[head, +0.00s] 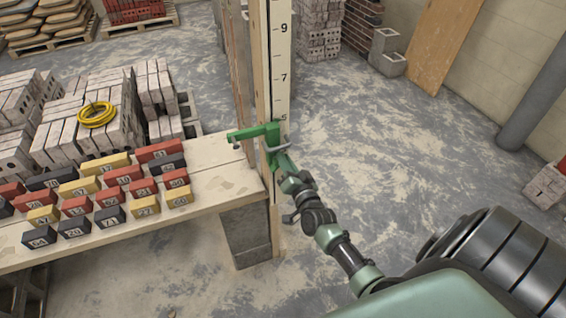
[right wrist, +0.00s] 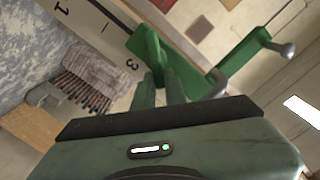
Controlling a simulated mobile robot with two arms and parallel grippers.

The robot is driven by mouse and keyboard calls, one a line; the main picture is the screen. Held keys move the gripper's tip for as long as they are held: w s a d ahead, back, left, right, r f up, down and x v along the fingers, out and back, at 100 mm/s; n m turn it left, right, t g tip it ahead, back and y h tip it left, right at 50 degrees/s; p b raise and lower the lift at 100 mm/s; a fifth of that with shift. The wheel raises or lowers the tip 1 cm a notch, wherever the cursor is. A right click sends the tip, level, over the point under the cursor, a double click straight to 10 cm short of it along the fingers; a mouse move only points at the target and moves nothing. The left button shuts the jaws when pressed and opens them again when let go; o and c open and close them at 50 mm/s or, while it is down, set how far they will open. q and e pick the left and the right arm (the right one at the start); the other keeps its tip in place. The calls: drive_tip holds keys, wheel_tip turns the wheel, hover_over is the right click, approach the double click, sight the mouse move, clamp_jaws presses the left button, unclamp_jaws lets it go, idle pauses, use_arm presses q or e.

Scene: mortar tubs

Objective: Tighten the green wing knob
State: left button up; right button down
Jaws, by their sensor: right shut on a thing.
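A green clamp (head: 255,133) sits on the upright wooden post and measuring staff. It also shows in the right wrist view (right wrist: 232,66), with a grey bolt at its far arm's end. My right gripper (head: 283,162) is at the clamp's near side, against the staff. In the right wrist view its two fingers (right wrist: 160,88) are close together at a bright green part of the clamp (right wrist: 147,46), where the wing knob is gripped. The fingers and clamp hide most of the knob, so its turn angle cannot be told. My left gripper is out of view.
The measuring staff (head: 280,55) stands upright beside the bench's right end. The plank bench (head: 215,185) at left carries several numbered red, yellow and black blocks. Grey block stacks and a yellow coil (head: 97,115) lie behind.

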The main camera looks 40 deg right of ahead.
drive_tip(key=shift+s+d+f+m+b, duration=0.15)
drive_tip(key=shift+f+m+b, duration=0.4)
drive_tip(key=shift+m, duration=1.1)
drive_tip(key=shift+w+d+f+m+b, duration=0.1)
drive_tip(key=shift+d+f+m+b, duration=0.1)
drive_tip(key=shift+m+b, duration=1.1)
drive_tip(key=shift+s+d+f+m+b, duration=0.15)
drive_tip(key=shift+f+m+b, duration=0.2)
drive_tip(key=shift+m, duration=1.7)
drive_tip(key=shift+w, duration=0.1)
drive_tip(key=c, duration=1.5)
unclamp_jaws()
drive_tip(key=shift+o, duration=0.2)
drive_tip(key=v, duration=0.8)
drive_tip(key=shift+b, duration=0.4)
